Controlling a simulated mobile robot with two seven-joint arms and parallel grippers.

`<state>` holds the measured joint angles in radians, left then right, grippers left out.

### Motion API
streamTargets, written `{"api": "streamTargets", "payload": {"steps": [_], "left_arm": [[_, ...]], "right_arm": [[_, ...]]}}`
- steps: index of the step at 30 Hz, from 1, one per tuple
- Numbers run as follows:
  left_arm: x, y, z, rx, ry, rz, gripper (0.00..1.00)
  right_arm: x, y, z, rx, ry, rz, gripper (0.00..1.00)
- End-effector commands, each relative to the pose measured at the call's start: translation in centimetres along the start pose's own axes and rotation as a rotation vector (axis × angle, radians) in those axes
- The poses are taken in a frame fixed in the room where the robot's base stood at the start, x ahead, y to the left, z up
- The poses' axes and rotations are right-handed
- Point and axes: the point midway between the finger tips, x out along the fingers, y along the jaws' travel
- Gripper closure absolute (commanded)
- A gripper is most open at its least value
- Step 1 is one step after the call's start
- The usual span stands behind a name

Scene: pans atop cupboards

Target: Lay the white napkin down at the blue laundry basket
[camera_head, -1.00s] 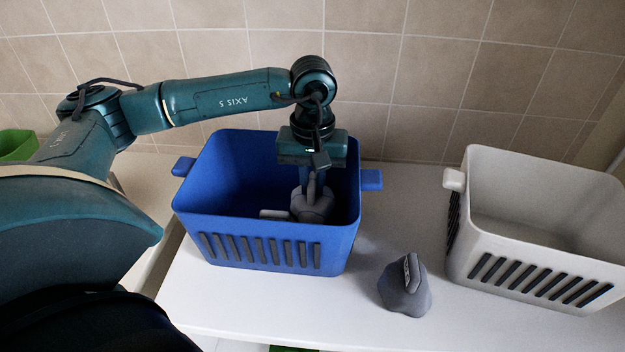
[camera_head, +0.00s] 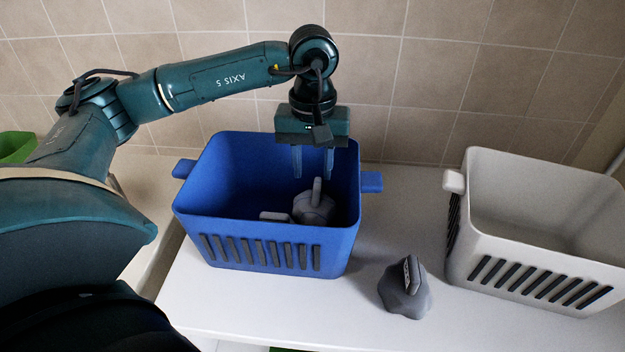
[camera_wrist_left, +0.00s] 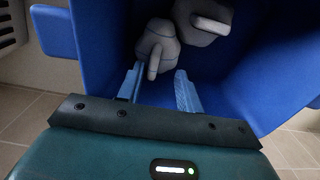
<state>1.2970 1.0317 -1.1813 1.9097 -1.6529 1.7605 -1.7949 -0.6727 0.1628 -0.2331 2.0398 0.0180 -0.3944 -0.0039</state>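The blue laundry basket (camera_head: 265,258) stands on the white counter. A crumpled pale napkin (camera_head: 313,208) lies inside it, looking grey in the shade, with a peak pointing up. A second pale cloth (camera_head: 274,216) lies to its left, mostly hidden by the basket's front wall. Both cloths also show in the left wrist view, the nearer one (camera_wrist_left: 157,48) just beyond the fingertips. My left gripper (camera_head: 312,164) is open and empty, pointing down inside the basket's rim, above the napkin and apart from it. My right gripper is not in view.
A white laundry basket (camera_head: 545,268) stands at the right and looks empty where I can see inside. A dark grey cloth (camera_head: 404,290) sits on the counter (camera_head: 240,299) between the baskets. A tiled wall (camera_head: 430,85) closes the back. A green container (camera_head: 16,147) is at the far left.

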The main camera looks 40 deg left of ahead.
Motion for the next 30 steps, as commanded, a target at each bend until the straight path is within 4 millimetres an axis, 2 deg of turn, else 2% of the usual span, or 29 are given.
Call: {"api": "streamTargets", "payload": {"steps": [6,12,17,30], "left_arm": [[-4.8,0.1,-0.1,0.0,0.003,0.004,0.64],[-7.4,0.0,0.0,0.0,0.001,0.001,0.64],[-8.0,0.0,0.0,0.001,0.0,0.0,0.64],[-8.0,0.0,0.0,0.0,0.0,0.0,0.64]], "right_arm": [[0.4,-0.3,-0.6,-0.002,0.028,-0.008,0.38],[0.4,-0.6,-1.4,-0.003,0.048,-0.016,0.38],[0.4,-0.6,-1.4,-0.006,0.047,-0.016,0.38],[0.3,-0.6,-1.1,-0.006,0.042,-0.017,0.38]]}}
